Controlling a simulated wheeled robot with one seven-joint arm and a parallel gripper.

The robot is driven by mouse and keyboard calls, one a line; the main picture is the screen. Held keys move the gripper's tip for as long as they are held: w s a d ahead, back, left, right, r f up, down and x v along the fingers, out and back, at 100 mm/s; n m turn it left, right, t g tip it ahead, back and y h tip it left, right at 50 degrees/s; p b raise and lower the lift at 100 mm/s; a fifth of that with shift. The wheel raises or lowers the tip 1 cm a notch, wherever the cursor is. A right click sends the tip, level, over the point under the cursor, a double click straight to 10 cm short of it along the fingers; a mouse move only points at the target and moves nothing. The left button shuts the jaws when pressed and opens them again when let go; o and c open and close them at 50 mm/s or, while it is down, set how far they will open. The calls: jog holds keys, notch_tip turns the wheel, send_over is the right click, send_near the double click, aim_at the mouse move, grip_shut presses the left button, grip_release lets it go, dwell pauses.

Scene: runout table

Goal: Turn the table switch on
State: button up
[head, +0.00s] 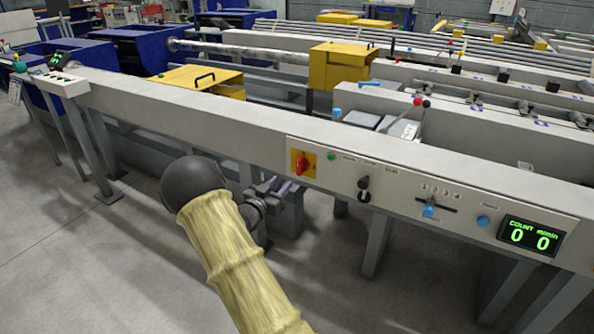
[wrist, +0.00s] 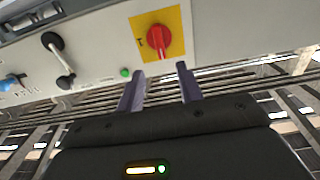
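The red rotary switch (head: 301,165) sits on a yellow square plate on the pale front panel of the table. Its handle looks roughly upright in the head view. In the wrist view the red switch (wrist: 159,40) is just beyond my fingertips, roughly in line with the gap between them. My gripper (wrist: 160,70) is open, with two purple-grey fingers apart and nothing between them. In the head view my gripper (head: 277,187) is in front of the panel, below and left of the switch, partly hidden by my arm. The fingers appear apart from the switch.
A green light (head: 331,156), a black knob (head: 363,183), a blue-knobbed slider (head: 429,209), a blue button (head: 482,221) and a lit display (head: 530,236) reading 0 and 0 lie right of the switch. Table legs stand below. Floor at left is clear.

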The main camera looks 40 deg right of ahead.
aim_at(298, 167)
jog(key=b+x, duration=0.2)
jog(key=x, duration=0.9)
jog(key=shift+d, duration=0.1)
grip_shut()
